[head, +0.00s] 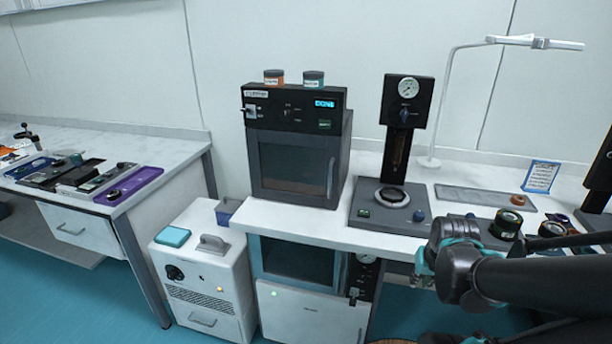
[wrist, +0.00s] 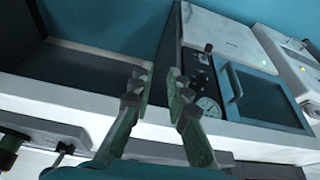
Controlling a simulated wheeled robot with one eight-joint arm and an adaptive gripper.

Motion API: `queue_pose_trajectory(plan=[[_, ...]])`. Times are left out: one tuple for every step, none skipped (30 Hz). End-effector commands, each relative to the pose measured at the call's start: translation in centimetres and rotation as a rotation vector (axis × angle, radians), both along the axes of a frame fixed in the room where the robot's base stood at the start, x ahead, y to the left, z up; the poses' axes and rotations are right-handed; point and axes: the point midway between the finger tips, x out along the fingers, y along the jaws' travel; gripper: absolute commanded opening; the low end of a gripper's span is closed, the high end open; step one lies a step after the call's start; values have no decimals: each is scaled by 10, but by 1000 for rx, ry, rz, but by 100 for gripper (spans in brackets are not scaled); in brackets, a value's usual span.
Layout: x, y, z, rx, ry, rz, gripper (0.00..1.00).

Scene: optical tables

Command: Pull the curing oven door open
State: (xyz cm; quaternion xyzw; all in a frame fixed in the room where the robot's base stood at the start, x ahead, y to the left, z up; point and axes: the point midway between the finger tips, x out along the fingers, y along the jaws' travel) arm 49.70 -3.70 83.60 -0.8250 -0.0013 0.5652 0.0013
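The curing oven (head: 296,145) is a dark box on the bench at centre in the head view, with a lit display on its control panel. Its windowed door (head: 290,168) looks closed. The upright door handle (head: 330,178) is on the door's right edge. My gripper (wrist: 155,84) shows in the wrist view with its two fingers apart and nothing between them. In the head view my arm reaches in from the right, in front of the bench and well right of the oven; the fingertips are not clear there. I cannot make out the oven door in the wrist view.
Below the bench is a windowed chamber (head: 300,262), also in the wrist view (wrist: 262,97). A white cart (head: 204,262) stands left of it.

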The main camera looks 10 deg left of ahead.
Motion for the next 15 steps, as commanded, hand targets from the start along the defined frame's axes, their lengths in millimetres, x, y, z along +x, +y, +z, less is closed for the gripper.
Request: queue_pose_trajectory(plan=[[11, 5, 9, 0, 1, 9, 26], [18, 9, 15, -1, 1, 13, 30], [29, 16, 26, 0, 2, 19, 31], [39, 23, 35, 0, 3, 23, 31], [49, 29, 45, -1, 4, 28, 31], [61, 40, 59, -2, 4, 35, 31], [71, 48, 71, -1, 5, 39, 31], [80, 58, 82, -2, 5, 44, 31], [90, 70, 98, -3, 4, 50, 31], [98, 79, 109, -4, 4, 54, 31], [105, 89, 121, -3, 4, 58, 31], [113, 103, 137, -4, 3, 64, 31], [119, 113, 150, -5, 2, 69, 31], [124, 124, 162, -4, 1, 72, 31], [129, 139, 179, -4, 0, 78, 31]])
